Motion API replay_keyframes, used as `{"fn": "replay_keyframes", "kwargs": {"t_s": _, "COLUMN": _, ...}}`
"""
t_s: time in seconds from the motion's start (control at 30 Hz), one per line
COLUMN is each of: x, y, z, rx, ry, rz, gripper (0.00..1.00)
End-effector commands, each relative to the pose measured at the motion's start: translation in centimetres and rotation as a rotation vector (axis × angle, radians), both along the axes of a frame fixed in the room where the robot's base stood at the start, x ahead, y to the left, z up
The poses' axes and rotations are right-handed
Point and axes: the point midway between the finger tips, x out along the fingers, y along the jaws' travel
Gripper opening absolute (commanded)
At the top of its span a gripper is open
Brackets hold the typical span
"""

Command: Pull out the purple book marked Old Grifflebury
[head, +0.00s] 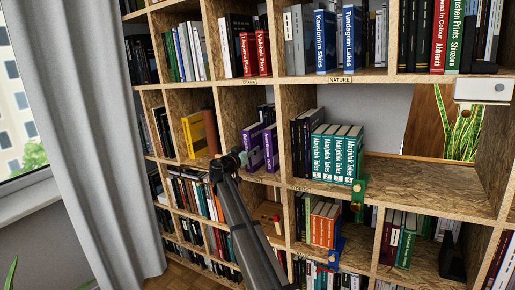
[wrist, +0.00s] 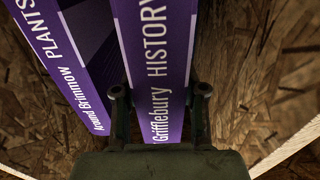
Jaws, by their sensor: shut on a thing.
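The purple book with "Grifflebury HISTORY" on its spine (wrist: 158,60) stands between my two fingertips in the wrist view. My gripper (wrist: 160,92) is shut on it, one finger on each side of the spine. The start of its title is hidden by the gripper body. In the head view my gripper (head: 241,157) is at the left one of two purple books (head: 252,140), inside a middle shelf compartment.
A second purple book, "Around Brimmow PLANTS" (wrist: 62,62), leans beside the held one; in the head view it is the right one (head: 271,150). Chipboard shows on the other side. Green Marjolak Tales books (head: 337,155) stand in the compartment to the right, yellow books (head: 194,135) to the left.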

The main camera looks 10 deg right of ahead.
Motion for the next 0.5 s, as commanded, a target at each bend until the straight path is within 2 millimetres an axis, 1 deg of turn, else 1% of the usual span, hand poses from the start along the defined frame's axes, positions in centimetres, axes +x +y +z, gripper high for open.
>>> {"fn": "replay_keyframes", "kwargs": {"t_s": 0.5, "x": -0.12, "y": 0.16, "z": 0.47, "rx": -0.003, "ry": -0.002, "rz": 0.0, "gripper": 0.0}}
